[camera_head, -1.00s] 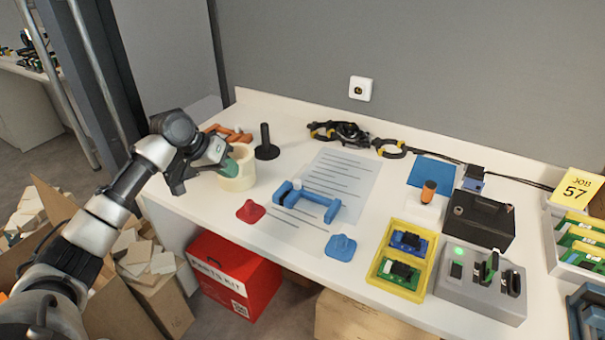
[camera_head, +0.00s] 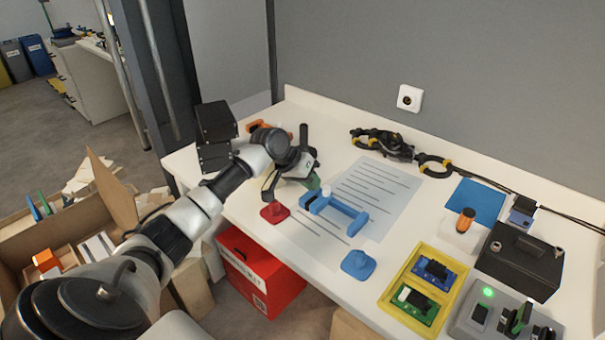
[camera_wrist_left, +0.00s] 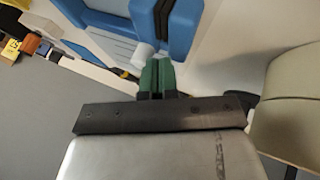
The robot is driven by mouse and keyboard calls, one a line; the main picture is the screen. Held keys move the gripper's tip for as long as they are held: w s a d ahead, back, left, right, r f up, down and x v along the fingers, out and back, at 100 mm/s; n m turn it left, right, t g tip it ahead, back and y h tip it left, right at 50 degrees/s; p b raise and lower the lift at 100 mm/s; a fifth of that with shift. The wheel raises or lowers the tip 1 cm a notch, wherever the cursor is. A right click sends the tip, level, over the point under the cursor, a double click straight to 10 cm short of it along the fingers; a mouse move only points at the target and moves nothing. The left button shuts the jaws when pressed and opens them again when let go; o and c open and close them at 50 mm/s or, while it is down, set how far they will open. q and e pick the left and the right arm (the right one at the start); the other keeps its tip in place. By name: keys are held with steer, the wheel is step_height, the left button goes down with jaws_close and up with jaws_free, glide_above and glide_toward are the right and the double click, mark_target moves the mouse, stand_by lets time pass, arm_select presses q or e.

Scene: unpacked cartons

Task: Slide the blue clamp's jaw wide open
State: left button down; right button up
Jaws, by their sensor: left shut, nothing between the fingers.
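The blue clamp (camera_head: 340,211) lies on the white table, partly on a printed sheet, and one end is near my left gripper (camera_head: 315,182). In the left wrist view the blue clamp (camera_wrist_left: 185,28) fills the top middle, with a dark pad and a pale part beside its blue body. My left gripper's green fingertips (camera_wrist_left: 157,74) are together with nothing between them. They point at the clamp close to its near end; I cannot tell whether they touch it. My right gripper is not in view.
A yellow tray (camera_head: 398,297) stands to the right, and black-and-yellow clamps (camera_head: 385,143) lie behind.

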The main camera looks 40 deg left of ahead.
arm_select(q)
steer(key=shift+w+d+f, duration=0.15)
steer(key=shift+w+f, duration=0.05)
steer(key=shift+f, duration=0.15)
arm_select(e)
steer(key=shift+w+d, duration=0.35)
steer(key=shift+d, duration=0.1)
arm_select(q)
steer(key=shift+d, duration=0.1)
steer(key=shift+d+r+p, duration=0.15)
steer(key=shift+d+p, duration=0.1)
steer(key=shift+p, duration=0.15)
steer(key=d+p, duration=0.1)
steer(key=d, duration=0.1)
steer(key=d+p, duration=0.4)
steer(key=shift+s+d, duration=0.25)
steer(key=shift+d, duration=0.15)
steer(key=shift+a+f, duration=0.1)
steer(key=shift+f, duration=0.1)
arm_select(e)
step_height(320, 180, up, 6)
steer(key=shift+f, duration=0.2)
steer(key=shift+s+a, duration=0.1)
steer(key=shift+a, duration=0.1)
arm_select(q)
steer(key=shift+r, duration=0.1)
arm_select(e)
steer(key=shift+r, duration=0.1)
